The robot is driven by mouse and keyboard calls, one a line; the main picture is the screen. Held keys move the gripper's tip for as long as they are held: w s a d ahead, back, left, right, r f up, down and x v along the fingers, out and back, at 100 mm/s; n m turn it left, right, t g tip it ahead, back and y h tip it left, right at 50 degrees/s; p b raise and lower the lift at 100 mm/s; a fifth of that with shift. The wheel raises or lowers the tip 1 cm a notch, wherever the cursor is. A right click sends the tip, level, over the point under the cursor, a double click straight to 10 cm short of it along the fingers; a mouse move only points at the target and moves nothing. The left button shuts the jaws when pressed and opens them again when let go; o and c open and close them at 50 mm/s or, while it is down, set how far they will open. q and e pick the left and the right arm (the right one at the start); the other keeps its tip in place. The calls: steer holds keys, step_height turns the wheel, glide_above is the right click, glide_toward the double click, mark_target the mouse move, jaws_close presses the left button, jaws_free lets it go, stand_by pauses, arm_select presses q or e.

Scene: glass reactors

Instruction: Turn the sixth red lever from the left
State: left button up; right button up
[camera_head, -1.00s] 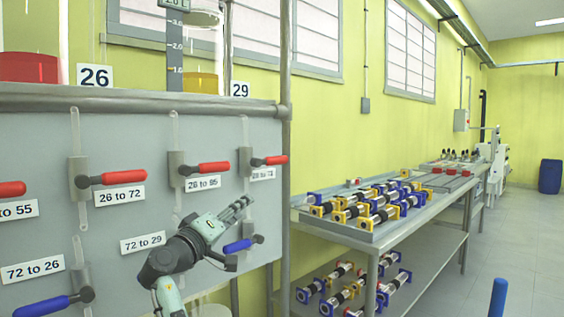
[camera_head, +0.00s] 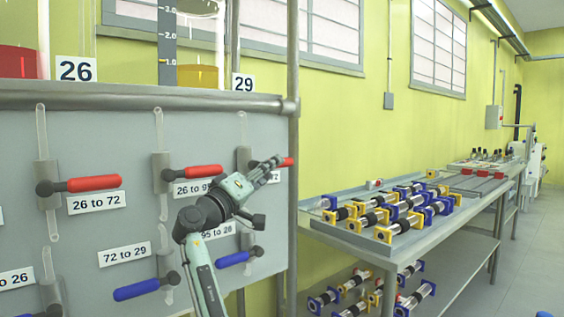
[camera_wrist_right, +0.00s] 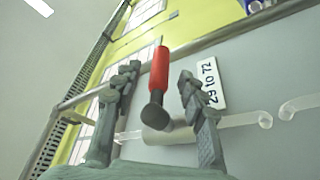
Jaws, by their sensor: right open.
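Three red levers show on the grey panel in the head view: one over the "26 to 72" label (camera_head: 95,183), one over the "26 to 9…" label (camera_head: 198,172), and the rightmost (camera_head: 288,162), mostly behind my right gripper (camera_head: 272,167). In the right wrist view, this rightmost red lever (camera_wrist_right: 160,72) stands between the two spread fingers of my right gripper (camera_wrist_right: 158,74), beside the "29 to 72" label (camera_wrist_right: 210,84). The fingers are open, with gaps to the lever on both sides. My left gripper is not in view.
Blue levers (camera_head: 137,290) sit in a lower row on the panel (camera_head: 105,235). A metal rail (camera_head: 140,98) runs along the panel's top, ending at a vertical post (camera_head: 293,200). Right of it stands a metal table (camera_head: 420,238) with several cylindrical parts. Floor shows at far right.

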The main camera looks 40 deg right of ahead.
steer(key=x, duration=0.5)
steer(key=shift+w+p, duration=0.1)
steer(key=shift+p, duration=0.3)
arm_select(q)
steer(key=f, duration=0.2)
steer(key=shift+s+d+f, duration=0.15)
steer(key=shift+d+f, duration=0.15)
arm_select(e)
jaws_close()
